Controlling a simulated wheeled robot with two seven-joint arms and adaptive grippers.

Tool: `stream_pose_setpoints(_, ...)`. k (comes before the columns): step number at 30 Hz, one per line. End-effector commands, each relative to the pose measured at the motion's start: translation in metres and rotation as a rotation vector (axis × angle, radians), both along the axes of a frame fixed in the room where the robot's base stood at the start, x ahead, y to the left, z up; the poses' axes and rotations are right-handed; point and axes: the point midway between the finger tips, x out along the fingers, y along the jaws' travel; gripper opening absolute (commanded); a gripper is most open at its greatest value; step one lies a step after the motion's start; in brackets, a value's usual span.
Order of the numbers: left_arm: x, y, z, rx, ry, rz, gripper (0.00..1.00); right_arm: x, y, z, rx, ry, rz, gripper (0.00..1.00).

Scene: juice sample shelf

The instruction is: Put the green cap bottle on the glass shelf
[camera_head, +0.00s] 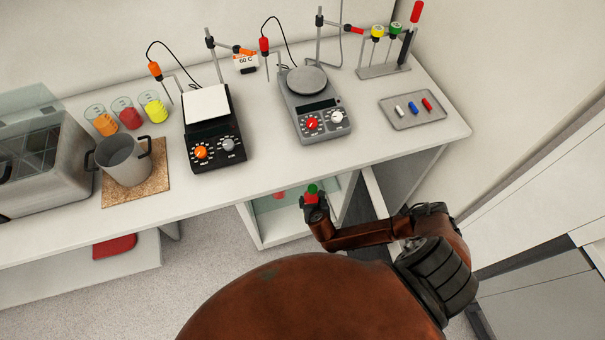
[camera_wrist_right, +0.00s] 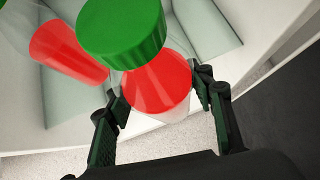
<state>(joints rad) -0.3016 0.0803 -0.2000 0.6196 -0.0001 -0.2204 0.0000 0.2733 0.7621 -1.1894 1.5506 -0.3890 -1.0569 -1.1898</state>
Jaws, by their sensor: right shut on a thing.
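The green cap bottle (camera_wrist_right: 160,75), with red contents and a wide green cap, stands between the fingers of my right gripper (camera_wrist_right: 170,110), which is shut on it. In the head view its green cap (camera_head: 312,189) shows just above my right gripper (camera_head: 316,203), at the opening below the counter. The glass shelf (camera_head: 266,208) shows in part inside that opening. In the wrist view another red form (camera_wrist_right: 66,52) with green above it lies behind the bottle; I cannot tell whether it is a second bottle or a reflection. My left gripper is not in view.
The white counter (camera_head: 250,185) overhangs the opening and is close to my right gripper. An open door or panel (camera_head: 375,195) stands right of it. On the counter are a black hot plate (camera_head: 215,135), a grey stirrer (camera_head: 315,105), a pot (camera_head: 124,160) and a tray (camera_head: 412,112).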

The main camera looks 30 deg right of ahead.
Motion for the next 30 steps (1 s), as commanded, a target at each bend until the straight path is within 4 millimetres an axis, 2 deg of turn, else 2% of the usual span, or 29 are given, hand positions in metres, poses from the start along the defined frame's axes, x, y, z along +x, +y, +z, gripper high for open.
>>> stream_pose_setpoints(1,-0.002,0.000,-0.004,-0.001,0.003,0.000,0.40,0.014,-0.005,0.000,-0.003,-0.005,0.001,0.00)
stream_pose_setpoints(3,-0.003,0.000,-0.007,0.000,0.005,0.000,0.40,0.029,-0.011,0.000,-0.003,-0.004,0.001,0.00)
stream_pose_setpoints(9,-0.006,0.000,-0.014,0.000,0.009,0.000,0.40,0.063,-0.026,0.000,-0.002,-0.003,0.001,0.00)
stream_pose_setpoints(17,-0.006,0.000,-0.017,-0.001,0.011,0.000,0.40,0.077,-0.032,0.001,-0.001,-0.002,0.000,0.00)
stream_pose_setpoints(26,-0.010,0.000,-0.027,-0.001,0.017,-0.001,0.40,0.116,-0.049,0.000,-0.001,-0.003,-0.001,0.00)
stream_pose_setpoints(30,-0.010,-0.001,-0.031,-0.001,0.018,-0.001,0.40,0.113,-0.048,-0.007,0.001,0.000,0.001,0.00)
